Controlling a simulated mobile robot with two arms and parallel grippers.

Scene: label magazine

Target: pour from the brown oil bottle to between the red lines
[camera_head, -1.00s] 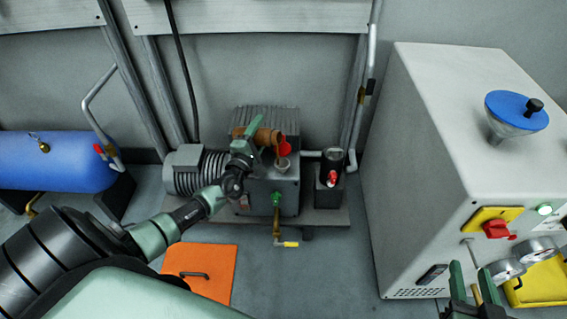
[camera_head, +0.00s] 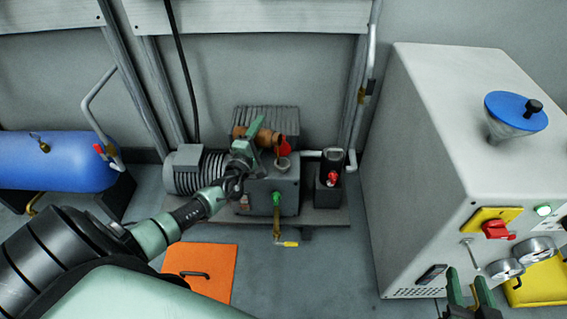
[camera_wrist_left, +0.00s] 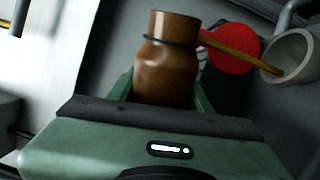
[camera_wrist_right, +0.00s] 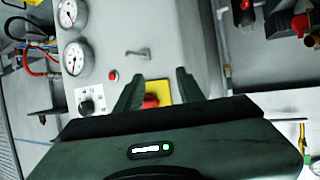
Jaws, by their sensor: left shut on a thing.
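My left gripper (camera_head: 257,134) is shut on the brown oil bottle (camera_head: 274,136), which lies tipped above the pump, mouth to the right. In the left wrist view the bottle (camera_wrist_left: 168,65) sits between the fingers. A thin amber streak (camera_wrist_left: 243,55), apparently oil, runs from near the bottle's mouth into the open filler neck (camera_wrist_left: 295,55). The filler neck (camera_head: 283,163) is on top of the grey pump housing (camera_head: 262,190). A red cap (camera_wrist_left: 232,50) shows behind the streak. I cannot make out the red lines or oil level. My right gripper (camera_head: 470,290) is open and empty.
A grey cabinet (camera_head: 430,170) with a blue-topped funnel (camera_head: 516,112), red switch and gauges stands on the right. A blue tank (camera_head: 55,160) is at left. An orange panel (camera_head: 200,272) lies on the floor. A black canister (camera_head: 328,180) stands right of the pump.

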